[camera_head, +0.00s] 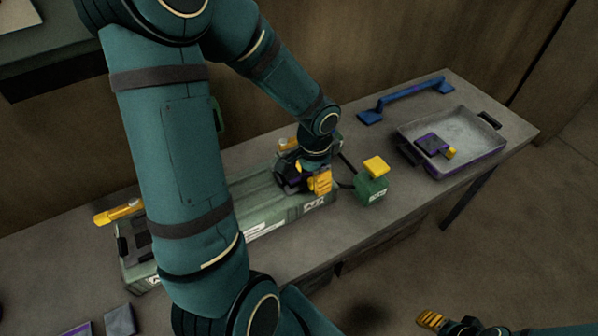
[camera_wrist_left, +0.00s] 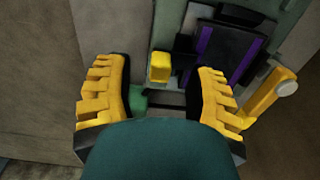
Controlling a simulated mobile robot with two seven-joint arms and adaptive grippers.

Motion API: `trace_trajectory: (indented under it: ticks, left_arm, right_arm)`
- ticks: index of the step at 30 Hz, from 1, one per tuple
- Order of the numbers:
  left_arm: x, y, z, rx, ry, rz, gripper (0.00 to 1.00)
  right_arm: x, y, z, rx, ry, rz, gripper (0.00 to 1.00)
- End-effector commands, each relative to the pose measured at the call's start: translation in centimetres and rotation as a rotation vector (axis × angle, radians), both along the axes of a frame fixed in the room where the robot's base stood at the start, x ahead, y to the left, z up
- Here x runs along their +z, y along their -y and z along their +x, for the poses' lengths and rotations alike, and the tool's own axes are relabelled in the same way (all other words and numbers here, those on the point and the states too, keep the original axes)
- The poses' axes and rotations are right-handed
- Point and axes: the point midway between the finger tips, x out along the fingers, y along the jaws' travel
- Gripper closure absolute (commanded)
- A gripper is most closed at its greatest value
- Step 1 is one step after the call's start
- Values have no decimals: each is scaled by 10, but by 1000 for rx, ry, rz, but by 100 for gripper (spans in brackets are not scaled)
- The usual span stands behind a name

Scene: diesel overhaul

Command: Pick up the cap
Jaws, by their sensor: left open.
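My left gripper (camera_head: 306,180) is over the right end of a long green engine block (camera_head: 265,200). It is open, its yellow fingers apart in the left wrist view (camera_wrist_left: 160,97). A dark part with purple strips (camera_wrist_left: 226,52) lies beyond the fingertips, with a small yellow block (camera_wrist_left: 160,67) beside it, in line with the gap. I cannot tell for certain which piece is the cap. A similar purple and black piece with a yellow knob (camera_head: 432,144) lies in the tray. My right gripper (camera_head: 432,320) shows only partly at the bottom edge.
A grey metal tray (camera_head: 478,163) with dark handles stands at the bench's right end. A blue handle-like bar (camera_head: 405,97) lies behind it. A small green box with a yellow top (camera_head: 371,182) stands just right of the gripper. A yellow lever (camera_head: 119,212) sits at the block's left end.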

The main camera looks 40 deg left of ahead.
Motion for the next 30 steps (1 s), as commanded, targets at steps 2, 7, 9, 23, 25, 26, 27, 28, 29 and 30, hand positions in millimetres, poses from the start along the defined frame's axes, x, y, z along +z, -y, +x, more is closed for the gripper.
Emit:
trace_trajectory:
  ticks: [2, 7, 9, 23, 25, 26, 27, 28, 29, 30]
  left_arm:
    - [-15, 0, 0, 1, -2, -1, 45]
    - [-23, 0, 0, 1, 0, -1, 45]
    - [-23, 0, 0, 1, 0, 0, 45]
    - [-22, 0, 0, 1, 0, 0, 100]
    - [-22, 0, 0, 1, 0, 0, 100]
    - [-22, 0, 0, 1, 1, 0, 100]
    - [-22, 0, 0, 1, 1, 0, 100]
    - [-22, 0, 0, 1, 1, 0, 100]
    - [-22, 0, 0, 1, 1, 0, 100]
    - [-22, 0, 0, 1, 1, 0, 100]
  right_arm:
    - [-6, 0, -1, 2, -3, 0, 47]
    - [-8, 0, -3, 4, -6, 2, 47]
    - [-7, 0, -3, 4, -6, 2, 47]
    - [-7, 0, -3, 4, -6, 2, 47]
    - [-7, 0, -3, 4, -6, 2, 47]
    - [-7, 0, -2, 4, -6, 2, 47]
    - [-7, 0, -2, 4, -6, 2, 47]
    - [-7, 0, -2, 4, -6, 2, 47]
    - [-7, 0, -3, 4, -6, 2, 47]
    - [-7, 0, -3, 4, -6, 2, 47]
